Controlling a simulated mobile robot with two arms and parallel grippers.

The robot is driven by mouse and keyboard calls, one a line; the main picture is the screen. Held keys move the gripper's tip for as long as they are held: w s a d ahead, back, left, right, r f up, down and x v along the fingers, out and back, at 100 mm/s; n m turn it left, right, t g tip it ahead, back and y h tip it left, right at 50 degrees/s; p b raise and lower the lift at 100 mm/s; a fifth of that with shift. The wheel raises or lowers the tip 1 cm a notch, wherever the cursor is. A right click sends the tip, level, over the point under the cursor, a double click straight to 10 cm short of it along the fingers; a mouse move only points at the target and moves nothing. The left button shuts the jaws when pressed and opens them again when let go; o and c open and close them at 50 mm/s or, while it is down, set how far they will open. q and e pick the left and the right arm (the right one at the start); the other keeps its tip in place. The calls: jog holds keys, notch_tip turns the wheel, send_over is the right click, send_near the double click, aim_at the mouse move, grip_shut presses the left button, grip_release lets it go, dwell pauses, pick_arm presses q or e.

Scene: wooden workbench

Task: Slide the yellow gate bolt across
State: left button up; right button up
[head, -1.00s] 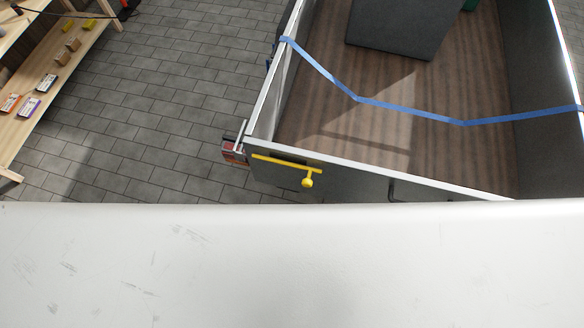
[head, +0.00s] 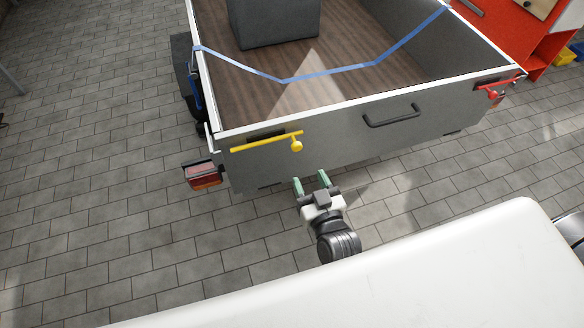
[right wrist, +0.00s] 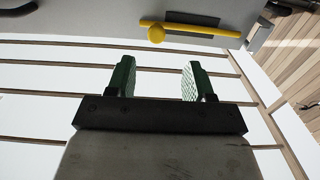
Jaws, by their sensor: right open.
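The yellow gate bolt (head: 265,142) is a thin rod with a round knob (head: 297,146) at its right end. It lies along the upper left of the grey trailer tailgate (head: 345,135). In the right wrist view the bolt (right wrist: 203,30) and its knob (right wrist: 156,34) show at the top, beyond the fingers. My right gripper (head: 311,181) is open and empty, below and slightly right of the knob and apart from it. Its green fingers also show in the right wrist view (right wrist: 156,80). My left gripper is not in view.
A black handle (head: 393,115) sits mid-tailgate and a red bolt (head: 490,90) at its right end. A red tail light (head: 203,176) juts out at the lower left. Paved floor (head: 100,200) lies open to the left.

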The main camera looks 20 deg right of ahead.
aim_at(298, 149)
jog(key=w, duration=0.9)
jog(key=shift+w+d+r+b, duration=0.1)
jog(key=shift+w+r+b, duration=0.2)
jog(key=shift+b, duration=0.1)
jog(key=shift+w, duration=0.65)
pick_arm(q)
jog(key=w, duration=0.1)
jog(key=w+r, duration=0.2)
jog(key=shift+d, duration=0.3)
pick_arm(e)
grip_shut()
